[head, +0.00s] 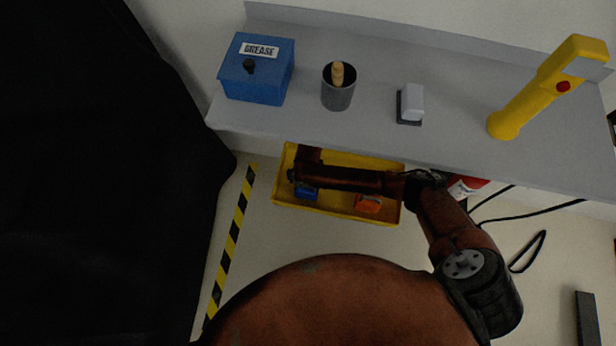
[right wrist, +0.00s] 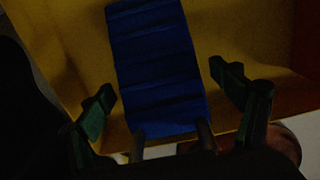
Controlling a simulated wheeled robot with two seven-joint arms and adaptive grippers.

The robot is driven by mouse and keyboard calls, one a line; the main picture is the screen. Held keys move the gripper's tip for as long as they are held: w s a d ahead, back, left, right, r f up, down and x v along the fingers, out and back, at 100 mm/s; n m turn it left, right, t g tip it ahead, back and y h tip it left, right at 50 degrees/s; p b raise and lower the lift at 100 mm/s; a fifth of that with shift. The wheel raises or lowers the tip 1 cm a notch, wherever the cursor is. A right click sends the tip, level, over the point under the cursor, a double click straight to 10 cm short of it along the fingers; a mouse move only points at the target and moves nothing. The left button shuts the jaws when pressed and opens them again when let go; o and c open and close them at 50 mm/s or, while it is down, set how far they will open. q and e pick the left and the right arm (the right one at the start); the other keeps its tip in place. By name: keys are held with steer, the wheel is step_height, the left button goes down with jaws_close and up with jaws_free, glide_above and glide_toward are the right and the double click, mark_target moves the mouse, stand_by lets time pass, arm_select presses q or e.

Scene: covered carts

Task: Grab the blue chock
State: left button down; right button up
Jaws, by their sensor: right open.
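The blue chock (right wrist: 158,62) is a ribbed block inside the yellow tray (right wrist: 265,25). In the head view the blue chock (head: 306,192) is at the tray's left end, partly hidden by my right arm. My right gripper (right wrist: 164,82) is open, with one finger on each side of the chock in the right wrist view. I cannot tell whether the fingers touch it or how far above it they are. In the head view the yellow tray (head: 340,213) is on the floor by the grey shelf. My left gripper is not in view.
An orange chock (head: 368,204) lies in the tray's right part. The grey shelf (head: 450,130) overhangs its far side, bearing a blue grease box (head: 256,85), a grey cup (head: 339,95) and a yellow lamp (head: 535,95). A black cover (head: 100,180) fills the left.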

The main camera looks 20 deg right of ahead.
steer(key=shift+c, duration=0.2)
steer(key=c, duration=2.1)
steer(key=shift+c, duration=0.2)
steer(key=shift+r, duration=0.1)
